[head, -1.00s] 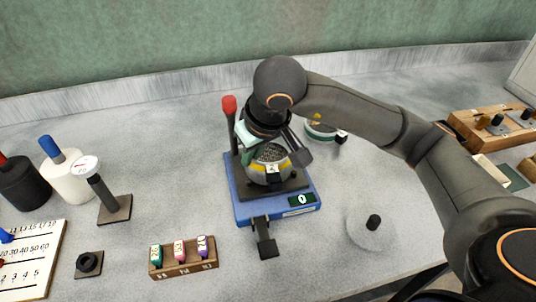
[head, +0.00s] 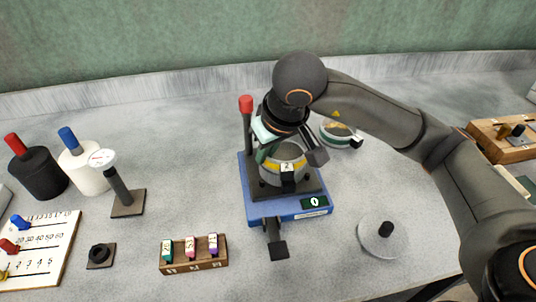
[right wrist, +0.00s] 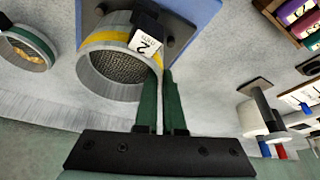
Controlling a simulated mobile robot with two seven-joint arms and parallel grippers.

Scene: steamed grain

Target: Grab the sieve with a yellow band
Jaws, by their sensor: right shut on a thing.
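The sieve with a yellow band (head: 272,165) is a round grey metal ring with a black "2" tag, over the blue device in the middle of the table. In the right wrist view the sieve (right wrist: 98,76) shows its mesh inside. My right gripper (head: 264,155) comes from above and is shut on the sieve's wall. The right wrist view shows its green fingers (right wrist: 163,74) at the ring's edge, beside the tag. Whether the sieve touches the device's black plate is hard to tell. My left gripper is not in view.
The blue device (head: 262,208) has a red-tipped post and a "0" display. A green-banded sieve (head: 337,139) stands behind right. A round grey lid (head: 366,240) lies right. A wooden rack (head: 194,266) with several coloured pieces is in front. Bottles (head: 38,176) stand left.

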